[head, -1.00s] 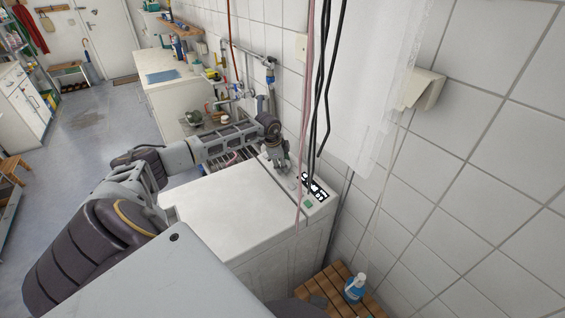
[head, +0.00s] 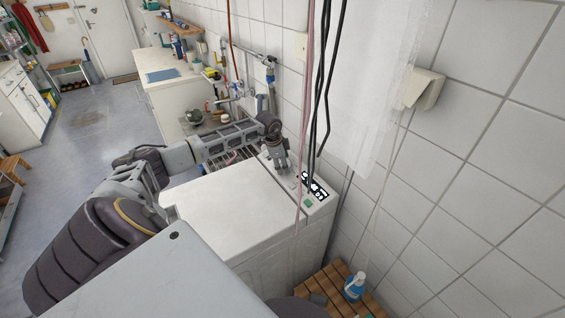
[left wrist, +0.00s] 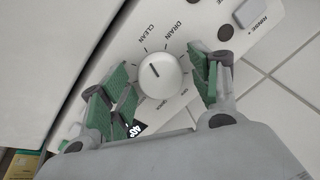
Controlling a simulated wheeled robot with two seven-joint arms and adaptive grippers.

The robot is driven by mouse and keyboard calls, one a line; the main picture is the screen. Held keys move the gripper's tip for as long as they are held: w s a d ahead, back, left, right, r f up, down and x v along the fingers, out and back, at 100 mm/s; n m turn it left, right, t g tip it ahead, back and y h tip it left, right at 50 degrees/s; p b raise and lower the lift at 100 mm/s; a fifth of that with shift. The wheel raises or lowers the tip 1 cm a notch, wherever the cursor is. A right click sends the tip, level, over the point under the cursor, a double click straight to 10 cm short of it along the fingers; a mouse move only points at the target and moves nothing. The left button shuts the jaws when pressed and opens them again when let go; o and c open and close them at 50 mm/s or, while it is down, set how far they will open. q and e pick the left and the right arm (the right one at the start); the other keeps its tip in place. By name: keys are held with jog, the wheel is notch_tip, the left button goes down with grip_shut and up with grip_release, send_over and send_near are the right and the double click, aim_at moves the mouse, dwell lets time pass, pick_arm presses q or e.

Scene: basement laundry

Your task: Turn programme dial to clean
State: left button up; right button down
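The white programme dial (left wrist: 158,73) sits on the machine's control panel in the left wrist view. Its short dark pointer line slants up and left, roughly toward the word CLEAN; I cannot tell if it is exactly on that mark. DRAIN is printed to the right of CLEAN. My left gripper (left wrist: 164,88) is open, with its green-padded fingers on either side of the dial and visible gaps to it. In the head view my left gripper (head: 280,160) is over the panel at the far end of the white machine (head: 235,207). My right gripper is not in view.
Dark cables and a pink cord (head: 308,100) hang in front of the panel's near end, beside a black display (head: 316,185) and green button (head: 309,203). A tiled wall stands right behind. A blue bottle (head: 354,287) stands on a wooden slatted surface (head: 322,285).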

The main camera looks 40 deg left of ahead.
pick_arm(q)
jog(key=shift+r, duration=0.1)
dwell(0.3)
jog(key=v, duration=1.1)
jog(key=shift+r, duration=0.35)
jog(key=shift+s+d, duration=0.1)
